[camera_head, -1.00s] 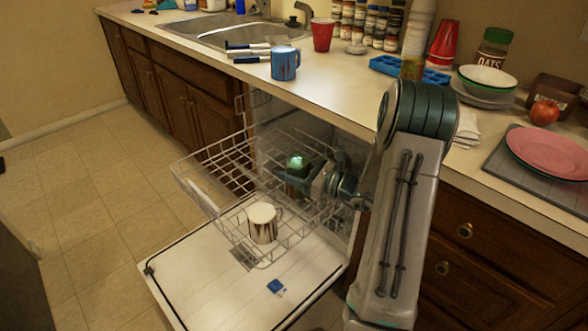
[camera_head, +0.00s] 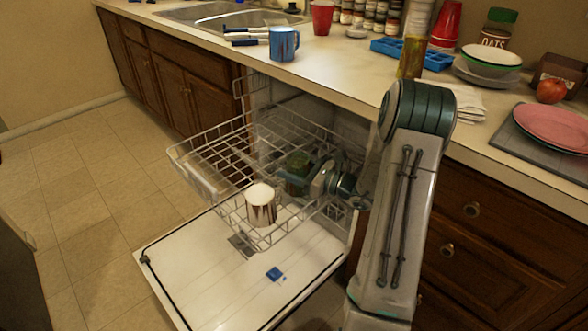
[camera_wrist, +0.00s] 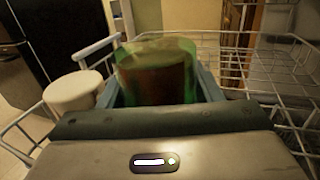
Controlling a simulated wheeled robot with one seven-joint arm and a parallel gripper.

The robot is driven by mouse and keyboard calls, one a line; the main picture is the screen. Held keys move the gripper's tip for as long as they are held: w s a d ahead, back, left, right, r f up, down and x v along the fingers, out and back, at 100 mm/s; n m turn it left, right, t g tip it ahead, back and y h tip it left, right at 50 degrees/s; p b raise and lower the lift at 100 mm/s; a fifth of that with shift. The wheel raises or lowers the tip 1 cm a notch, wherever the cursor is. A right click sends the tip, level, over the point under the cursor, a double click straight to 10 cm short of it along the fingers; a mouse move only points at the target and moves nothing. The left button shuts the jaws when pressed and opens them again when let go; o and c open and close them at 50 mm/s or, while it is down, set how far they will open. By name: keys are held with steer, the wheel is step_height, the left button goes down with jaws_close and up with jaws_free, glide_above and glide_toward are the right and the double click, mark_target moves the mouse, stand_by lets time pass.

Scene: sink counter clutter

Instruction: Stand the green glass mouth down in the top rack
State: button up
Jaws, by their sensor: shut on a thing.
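The green glass (camera_head: 297,172) is in my gripper (camera_head: 303,178), inside the pulled-out top rack (camera_head: 213,146) of the dishwasher. The wrist view shows the green glass (camera_wrist: 158,75) between the two fingers of my gripper (camera_wrist: 160,95). The gripper is shut on it. The glass is see-through, and its lower part is hidden behind the gripper body in the wrist view. I cannot tell whether it touches the rack floor, nor surely which end is its mouth.
A white and brown striped mug (camera_head: 261,206) stands in the rack, to the left of the glass in the wrist view. The open dishwasher door (camera_head: 200,270) holds a blue tablet (camera_head: 274,274). The counter above carries a blue mug (camera_head: 284,44) and an amber glass (camera_head: 411,57).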

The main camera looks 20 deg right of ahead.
steer(key=shift+s+a+f, duration=0.1)
steer(key=shift+s+f, duration=0.05)
steer(key=shift+f, duration=0.4)
steer(key=shift+s+f, duration=0.15)
steer(key=shift+f, duration=0.4)
steer(key=o, duration=1.2)
steer(key=shift+s, duration=0.1)
steer(key=shift+s+d+f, duration=0.1)
steer(key=shift+s+d, duration=0.25)
steer(key=shift+d, duration=0.2)
steer(key=s+d, duration=0.2)
steer(key=s+d+r+p, duration=0.1)
steer(key=s+d, duration=0.1)
steer(key=shift+d+r, duration=0.15)
steer(key=shift+d, duration=0.2)
steer(key=shift+s+a+r, duration=0.2)
steer(key=shift+a+r, duration=0.1)
steer(key=shift+a, duration=0.05)
steer(key=shift+w+r, duration=0.1)
steer(key=shift+r, duration=0.05)
